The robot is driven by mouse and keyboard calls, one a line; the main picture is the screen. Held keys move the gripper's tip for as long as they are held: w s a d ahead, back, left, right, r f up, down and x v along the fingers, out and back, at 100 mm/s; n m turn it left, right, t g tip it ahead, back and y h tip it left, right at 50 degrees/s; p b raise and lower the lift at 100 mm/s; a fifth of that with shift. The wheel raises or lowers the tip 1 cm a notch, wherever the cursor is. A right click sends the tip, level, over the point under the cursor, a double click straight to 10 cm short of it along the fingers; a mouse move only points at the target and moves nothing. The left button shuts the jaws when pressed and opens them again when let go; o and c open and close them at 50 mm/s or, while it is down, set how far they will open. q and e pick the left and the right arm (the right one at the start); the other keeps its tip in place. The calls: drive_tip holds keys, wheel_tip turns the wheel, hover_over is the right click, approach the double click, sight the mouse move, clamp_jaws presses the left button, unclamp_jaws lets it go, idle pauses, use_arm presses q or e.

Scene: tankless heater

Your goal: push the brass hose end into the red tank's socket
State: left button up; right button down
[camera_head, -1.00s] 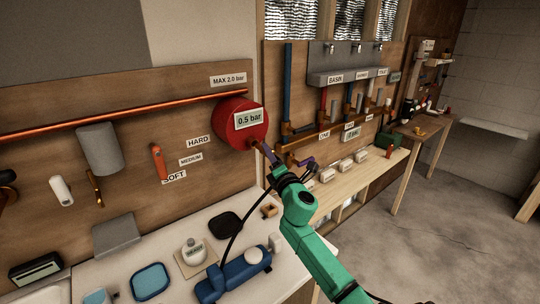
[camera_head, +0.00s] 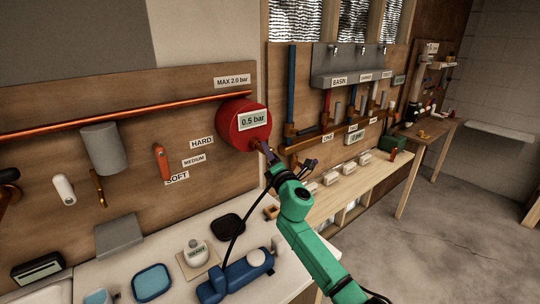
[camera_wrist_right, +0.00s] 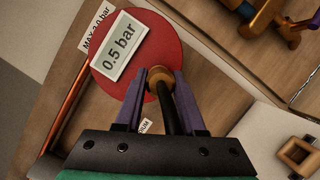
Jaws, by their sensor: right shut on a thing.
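The red tank (camera_head: 236,130) with its "0.5 bar" label is on the wooden panel, and it also fills the upper middle of the right wrist view (camera_wrist_right: 172,52). My right gripper (camera_head: 265,151) is at the tank's lower right edge. In the right wrist view its purple fingers (camera_wrist_right: 158,92) are shut on the black hose (camera_wrist_right: 166,110), just behind the brass hose end (camera_wrist_right: 159,77). The brass end points at the tank and overlaps its lower edge in the picture. The socket is hidden, so I cannot tell whether the end is in it. My left gripper is not in view.
The hose runs down to a blue pump (camera_head: 236,278) on the white counter. A copper pipe (camera_head: 120,115) runs along the panel to the tank. Brass pipework (camera_head: 325,140) stands to the right of the tank. A small brass block (camera_head: 271,212) lies below the gripper.

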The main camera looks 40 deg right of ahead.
drive_tip(key=shift+w+b, duration=0.3)
drive_tip(key=shift+w, duration=0.45)
drive_tip(key=shift+c, duration=2.1)
unclamp_jaws()
drive_tip(key=b+v, duration=0.2)
drive_tip(key=v, duration=1.2)
drive_tip(key=shift+s, duration=0.3)
drive_tip(key=shift+a, duration=0.1)
